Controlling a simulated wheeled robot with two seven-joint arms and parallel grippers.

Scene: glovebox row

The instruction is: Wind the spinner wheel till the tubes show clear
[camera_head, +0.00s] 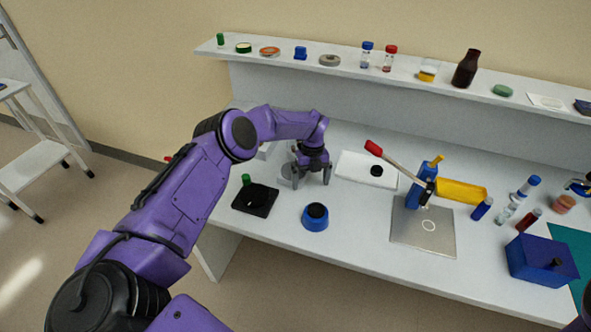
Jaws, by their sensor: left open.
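My left gripper (311,183) points down over the left part of the bench, its two fingers apart with nothing seen between them. A pale grey piece (286,172) stands just behind and left of the fingers, mostly hidden by them and the arm. I cannot make out for sure which thing is the spinner wheel. A blue round base with a black top (315,217) stands in front of the gripper, apart from it. Capped tubes lie on the bench at right, one blue-capped (528,187) and one dark red (529,220); their contents are unclear. My right gripper is out of view.
A black square holder (244,205) is left of the blue base. A press-like stand with a red-tipped lever (374,149) rises from a metal plate (420,240). The front middle bench is clear.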

